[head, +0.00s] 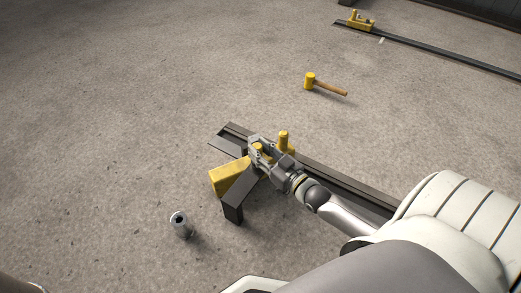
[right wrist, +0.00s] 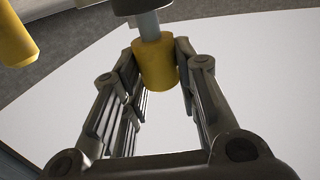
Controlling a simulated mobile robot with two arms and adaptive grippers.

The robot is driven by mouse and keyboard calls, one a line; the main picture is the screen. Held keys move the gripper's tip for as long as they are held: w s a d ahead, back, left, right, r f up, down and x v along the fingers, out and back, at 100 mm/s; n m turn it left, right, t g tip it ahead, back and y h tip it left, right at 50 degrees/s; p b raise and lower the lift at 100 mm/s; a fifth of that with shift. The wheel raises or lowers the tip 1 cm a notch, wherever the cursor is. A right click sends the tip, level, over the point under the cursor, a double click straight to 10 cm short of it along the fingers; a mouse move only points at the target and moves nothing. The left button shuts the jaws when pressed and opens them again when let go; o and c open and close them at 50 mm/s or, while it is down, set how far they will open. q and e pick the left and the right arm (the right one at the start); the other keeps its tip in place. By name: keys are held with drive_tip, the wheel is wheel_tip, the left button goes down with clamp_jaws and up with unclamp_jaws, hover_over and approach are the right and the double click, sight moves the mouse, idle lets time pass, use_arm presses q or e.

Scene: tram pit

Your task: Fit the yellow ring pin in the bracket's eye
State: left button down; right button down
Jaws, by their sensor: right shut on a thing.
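My right gripper (head: 262,153) reaches in from the lower right and is shut on the yellow ring pin (head: 258,147), over the bracket's near end. In the right wrist view, its fingers (right wrist: 160,75) hold the pin's yellow round part (right wrist: 156,66), with a grey shaft running from it to a dark part at the top edge. The bracket (head: 226,178) shows as a yellow block with dark plates beside the rail. The gripper covers the eye, so I cannot tell whether the pin is in it. My left gripper is out of view.
A second yellow upright post (head: 284,139) stands close beside the gripper. A dark rail (head: 340,183) runs to the lower right. A grey hollow cylinder (head: 181,225) stands on the floor nearby. A yellow mallet (head: 325,86) and another rail (head: 440,50) lie farther off. Left floor is clear.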

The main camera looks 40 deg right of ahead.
drive_tip(key=shift+f+b, duration=0.6)
drive_tip(key=shift+f, duration=0.4)
drive_tip(key=shift+f, duration=0.1)
drive_tip(key=c, duration=1)
unclamp_jaws()
drive_tip(key=shift+c, duration=0.2)
drive_tip(key=shift+f, duration=0.1)
drive_tip(key=s+d, duration=0.1)
drive_tip(key=s, duration=1.1)
drive_tip(key=shift+d, duration=0.25)
